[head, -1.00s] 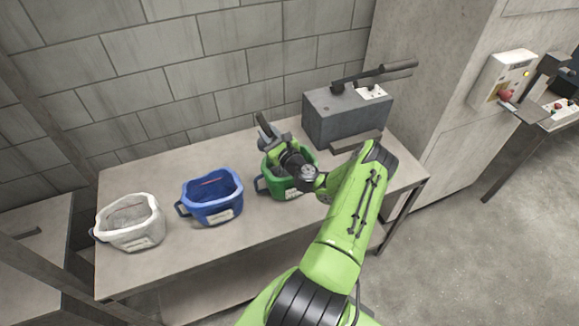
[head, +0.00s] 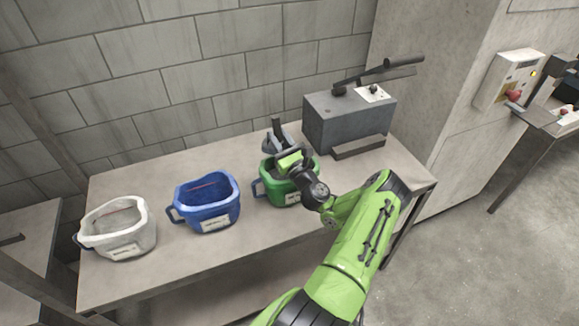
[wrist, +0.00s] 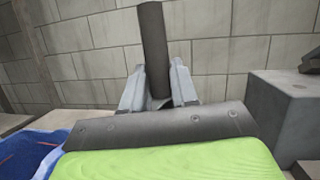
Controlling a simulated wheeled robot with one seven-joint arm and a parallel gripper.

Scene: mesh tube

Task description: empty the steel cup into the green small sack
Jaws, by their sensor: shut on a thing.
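The green small sack (head: 274,192) stands open on the table in the head view, with a pale label on its front. My gripper (head: 277,138) is above its back rim, and my wrist hides much of the sack's mouth. In the wrist view my gripper (wrist: 158,88) is shut on a dark grey, rod-like piece (wrist: 153,42) that stands nearly upright between the fingers. This looks like part of the steel cup, perhaps its handle. The cup's bowl and contents cannot be made out. The green sack is not clear in the wrist view.
A blue sack (head: 207,207) and a white sack (head: 122,243) stand left of the green one on the table (head: 170,276). A grey machine (head: 345,124) with a lever stands close on the right. A block wall (head: 150,60) is behind.

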